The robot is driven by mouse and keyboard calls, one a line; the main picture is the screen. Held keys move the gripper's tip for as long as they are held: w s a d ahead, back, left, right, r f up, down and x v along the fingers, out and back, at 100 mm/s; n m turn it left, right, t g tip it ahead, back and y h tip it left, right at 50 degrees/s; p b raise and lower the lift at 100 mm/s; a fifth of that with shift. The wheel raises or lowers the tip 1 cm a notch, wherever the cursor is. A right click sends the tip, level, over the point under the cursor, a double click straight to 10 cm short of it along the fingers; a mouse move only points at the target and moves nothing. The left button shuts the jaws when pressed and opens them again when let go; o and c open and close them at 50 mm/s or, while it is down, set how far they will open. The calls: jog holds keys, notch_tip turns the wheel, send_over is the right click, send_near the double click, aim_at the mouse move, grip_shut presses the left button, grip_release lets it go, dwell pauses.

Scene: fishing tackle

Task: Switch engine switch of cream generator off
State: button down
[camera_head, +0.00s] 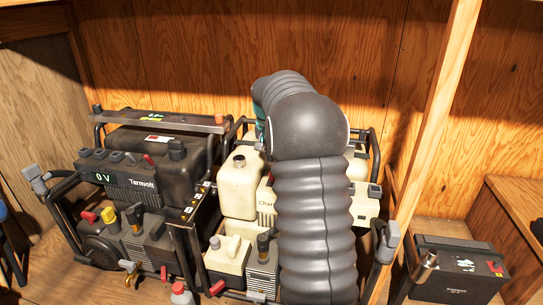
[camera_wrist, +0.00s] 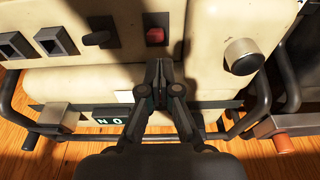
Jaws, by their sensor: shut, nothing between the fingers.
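The cream generator (camera_head: 238,187) stands in the middle of the head view, its right part largely hidden behind my arm. In the wrist view its cream panel (camera_wrist: 200,20) fills the upper part. The panel carries a red switch (camera_wrist: 155,36), a dark oval knob or lever (camera_wrist: 96,38) to its left, and two dark square sockets farther left. I cannot tell from markings which is the engine switch. My gripper (camera_wrist: 158,66) is shut and empty, its tips just below the red switch in the picture; contact cannot be told. My arm hides the gripper in the head view.
A black generator (camera_head: 130,180) with a display stands close on the left. A dark box (camera_head: 455,268) sits at the right, beyond a wooden post (camera_head: 432,120). Frame tubes and a round silver knob (camera_wrist: 243,57) lie near my gripper. Wooden walls close the back.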

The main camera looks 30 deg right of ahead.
jog(key=s+a+r+p, duration=0.1)
jog(key=s+a+r, duration=0.2)
jog(key=r, duration=0.1)
jog(key=shift+s+r+p, duration=0.2)
jog(key=shift+r+p, duration=0.05)
jog(key=shift+p, duration=0.05)
dwell(0.4)
jog(key=s+a+f+n, duration=0.3)
jog(key=s+f, duration=0.1)
jog(key=s, duration=0.2)
jog(key=s+a+r+n+t+p, duration=0.1)
jog(key=s+a+r, duration=0.1)
jog(key=s+a, duration=0.4)
jog(key=s+a+r+n+t+y+p, duration=0.1)
jog(key=s+a, duration=0.5)
jog(key=s, duration=0.6)
jog(key=s+a+r+n+t+p, duration=0.1)
jog(key=s+a+r+n, duration=0.2)
jog(key=s, duration=0.6)
jog(key=a+r, duration=0.2)
jog(key=a, duration=0.1)
jog(key=shift+s+t+y, duration=0.3)
jog(key=shift+t, duration=0.1)
